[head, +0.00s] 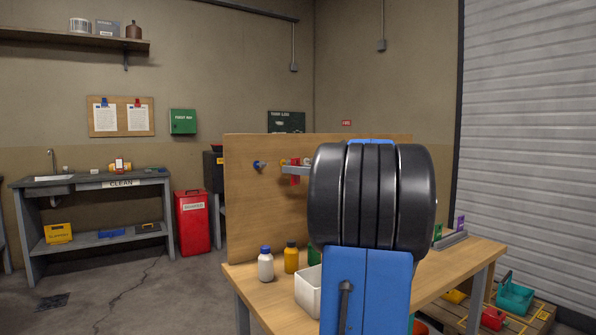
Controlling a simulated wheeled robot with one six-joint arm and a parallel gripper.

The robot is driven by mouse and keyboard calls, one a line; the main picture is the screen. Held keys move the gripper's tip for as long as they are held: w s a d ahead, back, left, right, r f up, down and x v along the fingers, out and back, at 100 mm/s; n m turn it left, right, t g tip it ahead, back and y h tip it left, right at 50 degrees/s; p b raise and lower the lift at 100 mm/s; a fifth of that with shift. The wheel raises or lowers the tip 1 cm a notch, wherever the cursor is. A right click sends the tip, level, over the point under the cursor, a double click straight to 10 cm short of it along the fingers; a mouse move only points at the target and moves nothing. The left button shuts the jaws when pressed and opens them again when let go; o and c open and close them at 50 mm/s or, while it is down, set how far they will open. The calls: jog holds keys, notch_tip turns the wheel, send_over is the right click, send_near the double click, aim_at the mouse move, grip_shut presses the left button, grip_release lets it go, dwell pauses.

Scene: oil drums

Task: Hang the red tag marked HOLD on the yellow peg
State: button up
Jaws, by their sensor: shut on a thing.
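A wooden peg board (245,205) stands upright at the back of the workbench. A blue peg (258,165) sticks out of it at the left, and a yellow peg (283,162) shows just right of that. My gripper (290,169) is a small grey shape in front of the board, close to the yellow peg. It is shut on a red tag (295,181), of which a small part shows below the fingers. I cannot read the marking, nor tell whether the tag touches the peg. My black and blue arm hides the right part of the board.
On the workbench (455,263) stand a white bottle (265,266), an amber bottle (291,258) and a white bin (308,290), partly behind my arm. Coloured bins (514,297) sit on a pallet at the lower right. Open floor lies at the left.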

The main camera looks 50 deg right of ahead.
jog(key=shift+w+d+r, duration=0.2)
jog(key=shift+w+r, duration=0.2)
jog(key=shift+w, duration=0.15)
jog(key=shift+w+d+f, duration=0.1)
jog(key=shift+w+f, duration=0.4)
jog(key=shift+w, duration=0.35)
jog(key=shift+c, duration=0.4)
jog(key=shift+w+d+f, duration=0.1)
jog(key=shift+w+d, duration=0.05)
jog(key=shift+w, duration=0.3)
jog(key=shift+c, duration=1)
jog(key=shift+s, duration=0.15)
jog(key=o, duration=0.9)
jog(key=shift+c, duration=0.2)
jog(key=o, duration=0.4)
jog(key=shift+c, duration=0.2)
jog(key=o, duration=0.6)
jog(key=shift+c, duration=0.2)
jog(key=shift+s, duration=0.2)
